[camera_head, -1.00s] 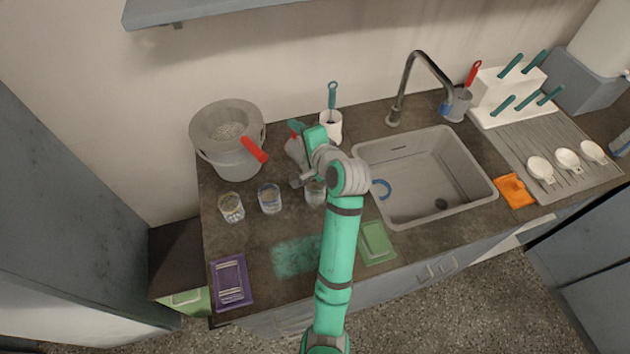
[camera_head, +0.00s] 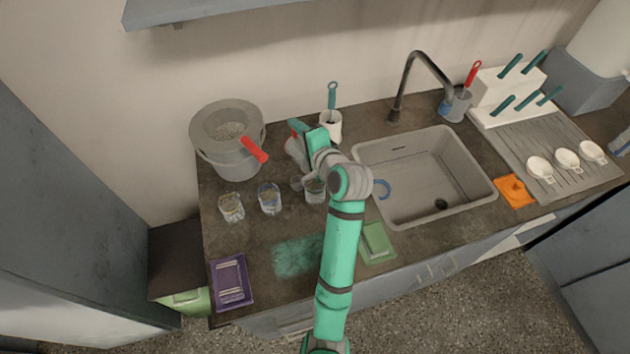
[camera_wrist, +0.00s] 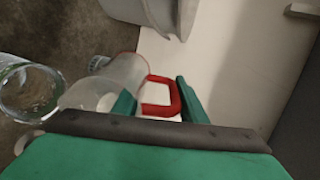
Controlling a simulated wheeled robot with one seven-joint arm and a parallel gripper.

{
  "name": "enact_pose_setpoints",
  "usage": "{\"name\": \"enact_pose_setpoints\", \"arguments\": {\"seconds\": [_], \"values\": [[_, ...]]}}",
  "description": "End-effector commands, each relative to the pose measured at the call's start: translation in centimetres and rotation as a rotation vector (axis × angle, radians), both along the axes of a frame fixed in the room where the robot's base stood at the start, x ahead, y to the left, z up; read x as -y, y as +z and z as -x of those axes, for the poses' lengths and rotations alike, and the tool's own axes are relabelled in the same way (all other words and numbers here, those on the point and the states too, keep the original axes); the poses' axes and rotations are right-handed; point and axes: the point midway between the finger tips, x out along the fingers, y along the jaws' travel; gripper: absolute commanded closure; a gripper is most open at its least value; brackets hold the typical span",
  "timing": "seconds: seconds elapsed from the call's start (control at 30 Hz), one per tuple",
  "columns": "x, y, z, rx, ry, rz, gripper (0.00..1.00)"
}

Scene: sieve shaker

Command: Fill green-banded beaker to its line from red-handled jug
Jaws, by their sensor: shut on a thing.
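My gripper (camera_wrist: 158,103) is shut on the red handle (camera_wrist: 168,106) of a clear jug (camera_wrist: 118,80). In the head view the jug (camera_head: 297,150) is behind my arm, near the back of the counter. In the wrist view its mouth faces the lower left; its liquid level cannot be told. A clear beaker (camera_wrist: 30,92) with a greenish tint near its rim is left of the jug, apart from it. It seems to be the beaker (camera_head: 315,191) partly hidden by my arm in the head view. Its fill line cannot be made out.
Two more glass beakers (camera_head: 232,207) (camera_head: 269,199) stand to the left. A white cup (camera_head: 331,127) holds a green-handled tool. A sink (camera_head: 430,200) is at right.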

Motion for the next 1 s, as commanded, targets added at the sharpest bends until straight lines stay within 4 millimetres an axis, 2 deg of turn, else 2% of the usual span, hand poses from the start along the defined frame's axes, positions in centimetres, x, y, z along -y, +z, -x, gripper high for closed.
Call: {"name": "enact_pose_setpoints", "arguments": {"seconds": [1.0], "values": [[-0.28,0.32,0.12,0.026,0.003,-0.015,0.96]]}}
